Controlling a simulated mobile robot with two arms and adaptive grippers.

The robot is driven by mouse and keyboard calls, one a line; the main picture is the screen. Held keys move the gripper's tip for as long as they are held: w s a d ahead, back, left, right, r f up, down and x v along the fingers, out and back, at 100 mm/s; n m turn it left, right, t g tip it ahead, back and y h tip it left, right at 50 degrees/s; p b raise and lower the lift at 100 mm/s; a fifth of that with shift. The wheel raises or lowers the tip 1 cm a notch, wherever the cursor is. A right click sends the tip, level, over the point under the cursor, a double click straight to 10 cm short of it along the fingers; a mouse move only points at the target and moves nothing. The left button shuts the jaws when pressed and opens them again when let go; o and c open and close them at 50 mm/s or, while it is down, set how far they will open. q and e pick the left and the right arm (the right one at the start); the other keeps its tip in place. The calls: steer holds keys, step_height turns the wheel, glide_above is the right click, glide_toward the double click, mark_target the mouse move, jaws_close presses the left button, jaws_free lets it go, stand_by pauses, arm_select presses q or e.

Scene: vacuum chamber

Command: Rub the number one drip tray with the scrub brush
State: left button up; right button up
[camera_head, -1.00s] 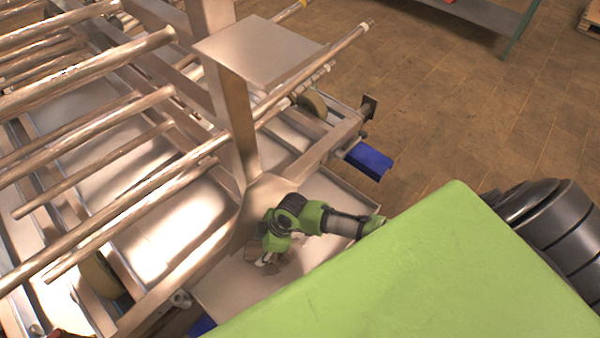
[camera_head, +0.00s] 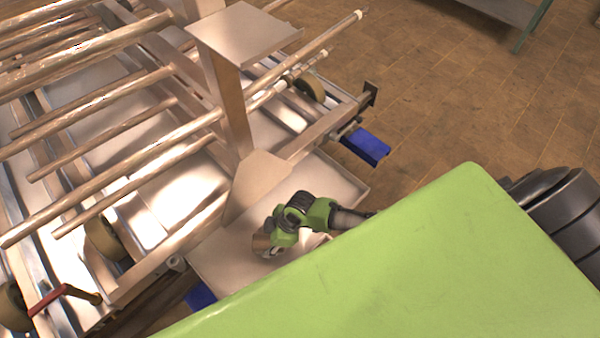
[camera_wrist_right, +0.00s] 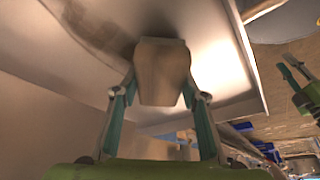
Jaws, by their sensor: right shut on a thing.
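My right gripper (camera_head: 272,240) is over the near metal tray (camera_head: 215,262) of the steel rack cart in the head view. In the right wrist view my right gripper (camera_wrist_right: 160,85) is shut on a brown block-like thing, seemingly the scrub brush (camera_wrist_right: 162,62). The brush also shows in the head view as a small brown patch (camera_head: 262,243) at the fingers. In the wrist view its far end is at a pale metal surface; I cannot tell whether they touch. No number on the tray is readable.
A steel post with a flat top plate (camera_head: 245,32) rises close beside my right gripper. Long rods (camera_head: 110,190) extend over the cart to the left. Blue pedals (camera_head: 366,146) stick out at the cart's end. A red handle (camera_head: 62,292) is at lower left. The floor at right is open.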

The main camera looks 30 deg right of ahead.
steer(key=r+p, duration=0.2)
steer(key=r, duration=0.1)
steer(key=r+p, duration=0.1)
steer(key=shift+w+a+r, duration=0.15)
steer(key=shift+w, duration=0.15)
step_height(320, 180, up, 3)
steer(key=p, duration=0.2)
steer(key=shift+p, duration=0.3)
